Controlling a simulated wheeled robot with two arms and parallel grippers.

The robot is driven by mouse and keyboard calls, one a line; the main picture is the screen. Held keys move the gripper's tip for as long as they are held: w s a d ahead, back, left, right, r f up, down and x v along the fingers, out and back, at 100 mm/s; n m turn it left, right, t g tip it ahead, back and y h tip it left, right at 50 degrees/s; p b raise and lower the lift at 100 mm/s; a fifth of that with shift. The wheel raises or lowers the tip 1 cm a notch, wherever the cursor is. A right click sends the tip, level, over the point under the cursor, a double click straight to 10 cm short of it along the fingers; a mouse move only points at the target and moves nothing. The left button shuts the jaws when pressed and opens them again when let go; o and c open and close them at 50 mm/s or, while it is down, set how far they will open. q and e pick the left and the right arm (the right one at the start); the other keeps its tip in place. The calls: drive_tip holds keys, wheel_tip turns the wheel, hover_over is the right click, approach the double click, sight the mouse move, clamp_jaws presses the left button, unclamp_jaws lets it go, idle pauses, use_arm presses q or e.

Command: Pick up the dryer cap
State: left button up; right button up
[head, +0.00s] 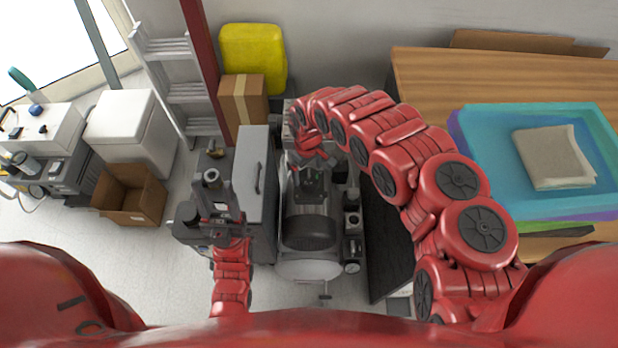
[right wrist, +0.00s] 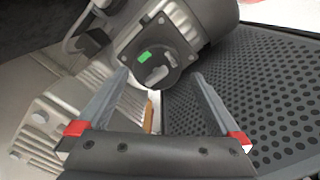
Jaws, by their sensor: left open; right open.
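No part stands out clearly as the dryer cap; I cannot tell which one it is. The compressor unit (head: 308,228) stands in its housing below my right arm. In the right wrist view, a dark round part (right wrist: 153,62) with a green mark and a grey raised piece faces my right gripper (right wrist: 158,82). That gripper's two fingers are apart with nothing held between them, and the round part shows just beyond the tips. My left gripper (head: 210,200) is open and empty, left of the compressor, by a grey cabinet.
A perforated dark panel (right wrist: 245,95) lies close on the right in the wrist view. A wooden table (head: 425,75) with a teal tray (head: 480,160) is at right. An open cardboard box (head: 133,192) sits on the floor.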

drive_tip(key=shift+w+d+f, duration=0.1)
drive_tip(key=shift+f, duration=1.3)
drive_tip(key=shift+w+d+f, duration=0.1)
drive_tip(key=shift+f, duration=1.3)
drive_tip(key=c, duration=1.3)
